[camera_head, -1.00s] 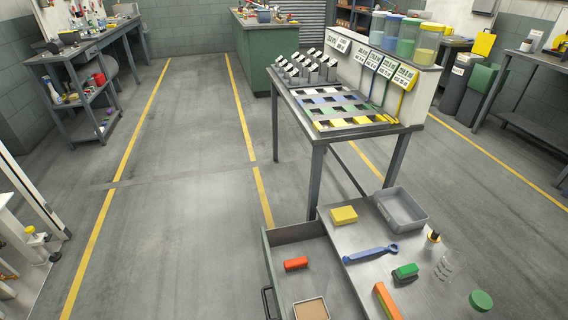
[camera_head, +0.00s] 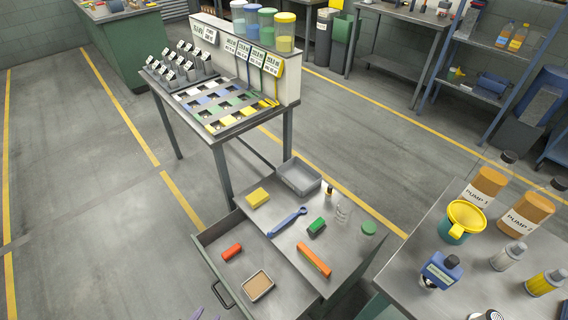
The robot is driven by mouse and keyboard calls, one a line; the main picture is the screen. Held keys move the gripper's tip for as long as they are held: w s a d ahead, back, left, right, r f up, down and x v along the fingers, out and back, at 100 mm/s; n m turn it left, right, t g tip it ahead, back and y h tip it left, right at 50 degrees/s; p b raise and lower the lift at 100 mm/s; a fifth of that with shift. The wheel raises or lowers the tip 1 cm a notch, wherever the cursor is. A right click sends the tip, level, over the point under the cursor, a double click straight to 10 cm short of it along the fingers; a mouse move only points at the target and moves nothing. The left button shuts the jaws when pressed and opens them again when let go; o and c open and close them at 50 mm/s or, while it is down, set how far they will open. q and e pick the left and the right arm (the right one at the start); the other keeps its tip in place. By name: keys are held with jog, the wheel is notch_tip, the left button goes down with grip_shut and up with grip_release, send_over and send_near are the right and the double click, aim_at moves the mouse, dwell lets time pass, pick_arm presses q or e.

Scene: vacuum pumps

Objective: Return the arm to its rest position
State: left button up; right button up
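My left gripper (camera_head: 208,300) shows only as two purple fingertips at the bottom edge of the head view. The tips are apart with nothing between them, so it looks open and empty. They appear in front of the open drawer, near its handle (camera_head: 223,291). The rest of the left arm is out of frame. My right arm and gripper are not in view.
The open drawer (camera_head: 207,237) holds a red block (camera_head: 232,251) and a tan-topped box (camera_head: 258,286). The workbench (camera_head: 281,247) beside it holds a grey tray (camera_head: 299,177), a blue wrench (camera_head: 287,221) and several small items. Pump bottles (camera_head: 486,186) stand on the right table. Floor at left is clear.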

pick_arm(q)
jog(key=s+a+r+n+g+y+p, duration=0.1)
jog(key=s+a+n+g+p, duration=0.15)
jog(key=s+g, duration=0.5)
notch_tip(320, 180, up, 37)
jog(key=s+t+p, duration=0.1)
jog(key=p, duration=3.4)
jog(key=shift+s+f+n+t+p, duration=0.2)
jog(key=shift+s+n+t+p, duration=0.05)
jog(key=shift+n+t+p, duration=0.1)
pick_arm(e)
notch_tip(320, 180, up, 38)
